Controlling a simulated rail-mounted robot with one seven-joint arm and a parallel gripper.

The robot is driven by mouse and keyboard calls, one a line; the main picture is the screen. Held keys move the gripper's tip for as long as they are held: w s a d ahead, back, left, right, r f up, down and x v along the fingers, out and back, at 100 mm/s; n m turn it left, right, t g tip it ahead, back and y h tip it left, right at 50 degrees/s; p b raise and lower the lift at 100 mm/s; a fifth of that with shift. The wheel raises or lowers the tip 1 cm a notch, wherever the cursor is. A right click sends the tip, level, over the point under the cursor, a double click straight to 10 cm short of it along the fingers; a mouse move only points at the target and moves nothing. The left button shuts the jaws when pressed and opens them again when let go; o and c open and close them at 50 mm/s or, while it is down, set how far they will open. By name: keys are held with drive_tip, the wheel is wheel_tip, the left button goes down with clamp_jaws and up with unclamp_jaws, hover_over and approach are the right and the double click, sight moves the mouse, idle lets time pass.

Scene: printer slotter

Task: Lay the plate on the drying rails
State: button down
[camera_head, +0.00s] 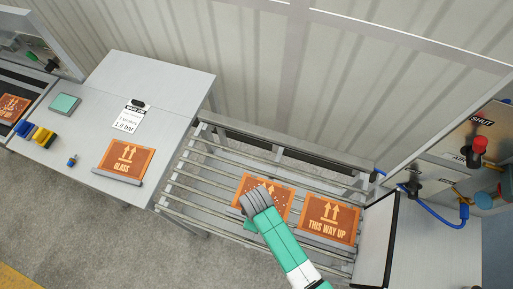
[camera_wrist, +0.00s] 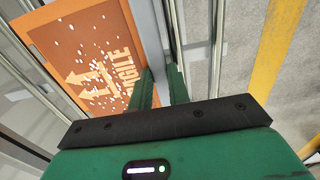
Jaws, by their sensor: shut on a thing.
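The orange plate (camera_head: 272,191) marked FRAGILE, with two arrows and white specks, is over the drying rails (camera_head: 205,190). It also shows in the wrist view (camera_wrist: 85,45), with a grey strip along one edge. My gripper (camera_wrist: 160,82) is shut on that grey strip. In the head view my gripper (camera_head: 247,213) covers the plate's front left part and hides much of its lettering. The plate looks roughly level with the rails. I cannot tell whether it touches them.
A THIS WAY UP plate (camera_head: 329,217) lies on the rails, close to the right. A GLASS plate (camera_head: 125,158) lies on the grey table (camera_head: 165,85) with a card. The rails' left part is bare. A panel with valves (camera_head: 470,150) stands right, with a blue hose.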

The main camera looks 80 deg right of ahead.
drive_tip(key=c, duration=1.3)
unclamp_jaws()
drive_tip(key=shift+f, duration=0.1)
wheel_tip(320, 180, up, 12)
drive_tip(key=shift+r+p, duration=0.15)
drive_tip(key=shift+p, duration=0.5)
